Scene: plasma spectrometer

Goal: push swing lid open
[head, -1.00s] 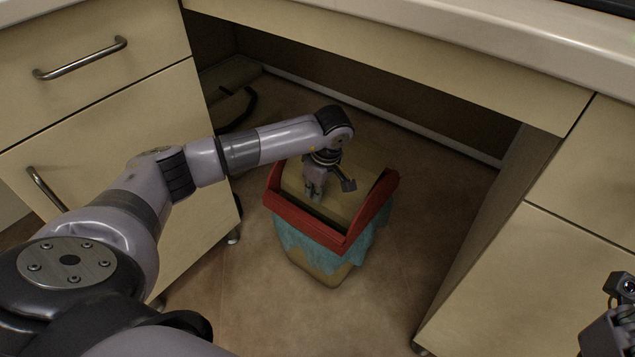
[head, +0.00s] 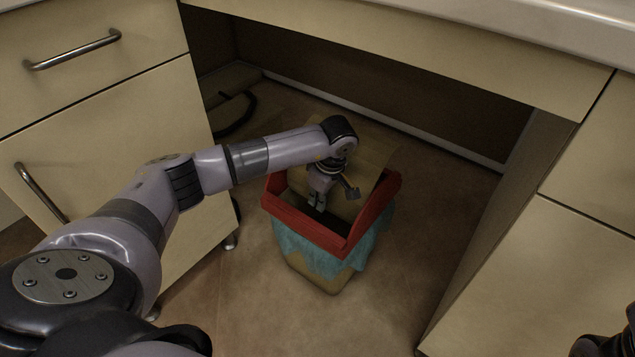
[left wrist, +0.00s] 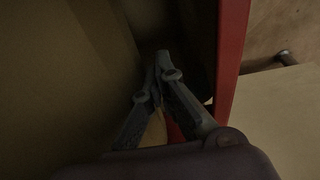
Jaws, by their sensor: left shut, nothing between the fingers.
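The bin (head: 322,270) stands on the floor under the desk, with a red rim frame (head: 310,228) and a teal liner (head: 365,245) hanging over its sides. Its tan swing lid (head: 371,165) is tilted, with a dark opening on the near side. My left gripper (head: 318,207) is shut and empty, pointing down at the opening beside the lid. In the left wrist view the closed fingers (left wrist: 160,65) show between the tan lid (left wrist: 60,80) on the left and the red frame (left wrist: 232,60) on the right. Whether the fingers touch the lid is unclear. My right gripper (head: 605,345) shows only partly at the bottom right corner.
Drawer cabinets stand on the left (head: 100,130) and right (head: 540,270), with the desk top (head: 450,60) overhead. A dark cable (head: 240,115) lies on the floor at the back left. Floor around the bin is clear.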

